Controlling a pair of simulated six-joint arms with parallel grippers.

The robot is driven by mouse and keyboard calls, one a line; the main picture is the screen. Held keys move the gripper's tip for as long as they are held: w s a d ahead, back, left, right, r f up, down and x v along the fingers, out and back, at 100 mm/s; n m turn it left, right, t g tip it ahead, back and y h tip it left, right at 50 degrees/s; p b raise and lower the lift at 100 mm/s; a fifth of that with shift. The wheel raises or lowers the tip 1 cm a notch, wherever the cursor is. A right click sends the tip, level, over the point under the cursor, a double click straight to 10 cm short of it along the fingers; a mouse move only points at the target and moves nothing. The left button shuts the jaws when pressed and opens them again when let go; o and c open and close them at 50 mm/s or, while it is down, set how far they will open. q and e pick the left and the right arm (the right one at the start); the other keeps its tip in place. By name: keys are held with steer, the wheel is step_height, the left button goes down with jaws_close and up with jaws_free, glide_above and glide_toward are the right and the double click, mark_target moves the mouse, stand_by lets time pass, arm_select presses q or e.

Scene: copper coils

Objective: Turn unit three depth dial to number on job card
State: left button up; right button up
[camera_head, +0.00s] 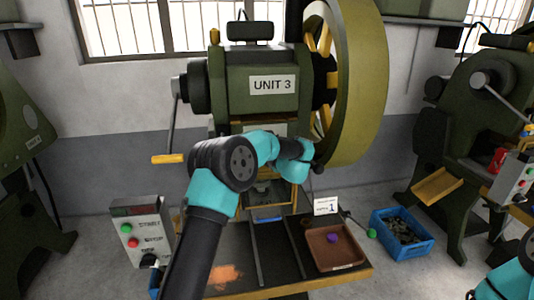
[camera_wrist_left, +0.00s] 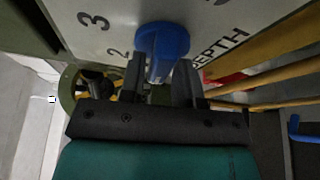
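The Unit 3 press (camera_head: 262,68) stands at the centre of the head view. A white card (camera_head: 326,206) on its bench shows a large 1 beside smaller, blurred text. In the left wrist view, the blue depth dial (camera_wrist_left: 163,38) sits on a pale plate (camera_wrist_left: 97,42) marked 3, 2 and DEPTH. My left gripper (camera_wrist_left: 161,70) has its two fingers on either side of the dial's near part. Whether they press on it is unclear. The dial's pointer mark is not visible. In the head view, my left arm hides the dial. My right gripper is out of view.
A brown tray (camera_head: 336,262) with a purple piece lies on the bench, with a blue crate (camera_head: 402,249) beside it. A control box (camera_head: 139,235) stands left. The large flywheel (camera_head: 358,75) and a yellow-handled lever (camera_head: 169,158) flank the press. Another press stands at right.

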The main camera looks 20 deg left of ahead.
arm_select(q)
steer(key=shift+o, duration=1.1)
steer(key=v, duration=1.7)
steer(key=shift+s+d, duration=0.15)
steer(key=shift+d, duration=0.05)
steer(key=shift+r, duration=0.1)
